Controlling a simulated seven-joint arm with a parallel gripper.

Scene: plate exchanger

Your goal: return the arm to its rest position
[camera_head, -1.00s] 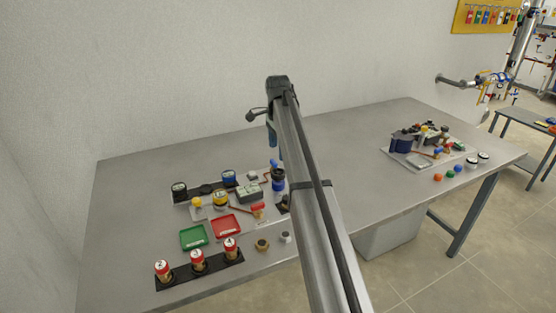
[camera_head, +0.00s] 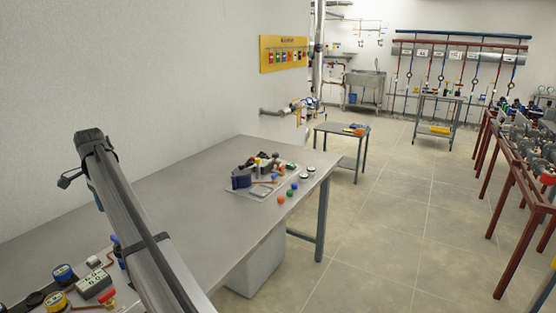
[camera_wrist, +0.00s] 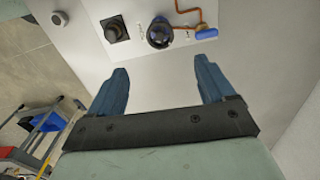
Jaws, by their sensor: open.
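My gripper (camera_wrist: 158,92) shows in the wrist view with its two blue fingers wide apart and nothing between them. It is above the grey bench (camera_head: 185,200), near a board with a dark round knob (camera_wrist: 159,33), a black square-based part (camera_wrist: 115,30) and a blue-handled copper pipe (camera_wrist: 206,32). In the head view my arm stretches over the left part of the bench, and the fingers are mostly hidden behind it.
A second board with fittings (camera_head: 262,172) lies on the bench's right part, with small coloured buttons (camera_head: 281,199) beside it. A small table (camera_head: 341,133) and red-framed racks (camera_head: 515,170) stand farther right. The floor between is clear.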

